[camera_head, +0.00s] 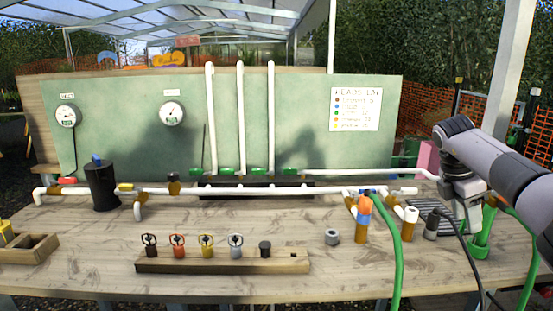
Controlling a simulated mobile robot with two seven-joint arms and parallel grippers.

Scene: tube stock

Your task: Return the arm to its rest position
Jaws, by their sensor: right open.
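My right arm (500,168) comes in from the right edge and reaches over the right end of the wooden table (340,285). Its right gripper (466,216) points down near a dark grid rack (430,207) and the green hose fittings. The jaws are open, and I see nothing held between them. The exact gap at the fingertips is partly hidden by the gripper body and the crowded parts around it. My left gripper is not in view.
White pipes (260,191) cross the table. A wooden block (220,262) with several valve wheels lies in front, beside a grey nut (332,236). A green hose (395,240) hangs over the front edge. A black cylinder (101,187) stands left. A green board (300,130) rises behind.

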